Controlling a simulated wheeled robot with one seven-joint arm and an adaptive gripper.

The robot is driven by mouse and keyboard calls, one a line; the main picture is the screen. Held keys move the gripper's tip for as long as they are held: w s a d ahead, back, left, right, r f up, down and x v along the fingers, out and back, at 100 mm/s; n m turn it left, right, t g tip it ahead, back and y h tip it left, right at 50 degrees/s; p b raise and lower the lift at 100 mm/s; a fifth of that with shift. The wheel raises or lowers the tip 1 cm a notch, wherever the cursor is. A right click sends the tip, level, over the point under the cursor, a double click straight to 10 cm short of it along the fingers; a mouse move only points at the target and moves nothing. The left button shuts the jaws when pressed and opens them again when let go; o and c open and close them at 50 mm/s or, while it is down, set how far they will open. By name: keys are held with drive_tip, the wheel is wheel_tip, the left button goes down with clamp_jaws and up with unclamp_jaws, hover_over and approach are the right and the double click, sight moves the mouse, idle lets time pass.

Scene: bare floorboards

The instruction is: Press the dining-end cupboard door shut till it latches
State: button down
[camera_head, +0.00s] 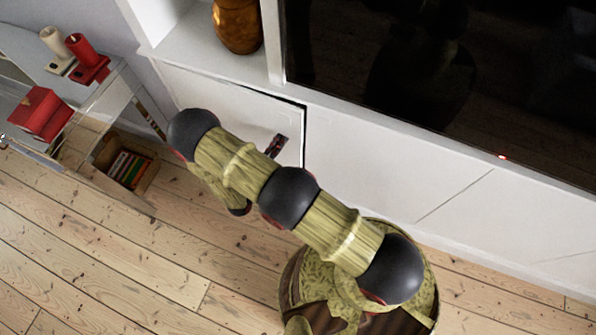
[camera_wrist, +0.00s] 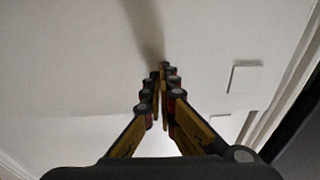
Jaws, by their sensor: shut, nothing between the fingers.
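The white cupboard door (camera_head: 235,108) is at the left of the low white unit in the head view. A dark gap shows along its upper right edge and right side, so it looks slightly ajar. In the wrist view a white panel (camera_wrist: 75,70), apparently this door, fills most of the picture. My gripper (camera_wrist: 163,70) is shut and empty, its fingertips together and pointing at the panel. In the head view my gripper (camera_head: 277,145) shows partly as a dark tip in front of the door, the rest behind my arm. I cannot tell whether the tips touch the door.
A dark screen (camera_head: 400,70) and a brown vase (camera_head: 237,25) stand above the unit. At the left are a glass shelf with red candles (camera_head: 85,55), a red box (camera_head: 40,112) and a crate of books (camera_head: 127,165). Bare floorboards (camera_head: 120,250) lie in front.

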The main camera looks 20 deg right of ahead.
drive_tip(key=shift+x, duration=1.6)
drive_tip(key=shift+s, duration=0.1)
drive_tip(key=v, duration=1.3)
idle(1.0)
